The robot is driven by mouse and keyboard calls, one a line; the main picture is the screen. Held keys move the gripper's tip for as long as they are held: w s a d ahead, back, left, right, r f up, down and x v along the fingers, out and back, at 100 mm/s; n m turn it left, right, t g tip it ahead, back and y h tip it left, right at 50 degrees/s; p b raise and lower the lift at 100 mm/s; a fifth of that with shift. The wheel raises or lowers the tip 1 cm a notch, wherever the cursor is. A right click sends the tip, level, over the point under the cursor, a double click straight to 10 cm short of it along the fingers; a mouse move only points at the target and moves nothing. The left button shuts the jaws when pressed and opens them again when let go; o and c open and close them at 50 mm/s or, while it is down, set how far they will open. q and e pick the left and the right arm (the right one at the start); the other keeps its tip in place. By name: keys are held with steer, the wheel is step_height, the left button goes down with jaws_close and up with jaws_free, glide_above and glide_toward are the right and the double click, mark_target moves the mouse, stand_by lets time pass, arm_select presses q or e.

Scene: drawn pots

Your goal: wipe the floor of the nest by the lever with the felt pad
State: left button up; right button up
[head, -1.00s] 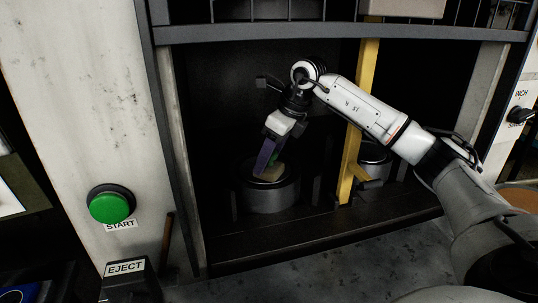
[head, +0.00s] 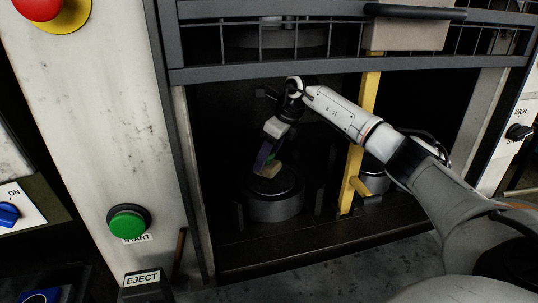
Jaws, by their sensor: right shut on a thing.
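My right gripper (head: 265,158) reaches in from the right and points down inside the machine's opening. Most of that floor is dark and partly hidden by the pad. A brown lever (head: 180,248) stands at the left, by the machine's frame. My left gripper is not in view.
A yellow post (head: 360,140) stands right of the left nest, with a second nest (head: 374,180) behind my arm. A grey guard (head: 300,72) crosses above the opening. The START button (head: 129,220) and EJECT box (head: 142,281) are at the left.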

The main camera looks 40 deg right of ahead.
steer(key=shift+d, duration=0.1)
steer(key=shift+w+r+p, duration=0.2)
steer(key=shift+r+p, duration=0.35)
steer(key=shift+r, duration=0.6)
steer(key=shift+s+r, duration=0.1)
steer(key=shift+r, duration=1.7)
steer(key=shift+r, duration=0.1)
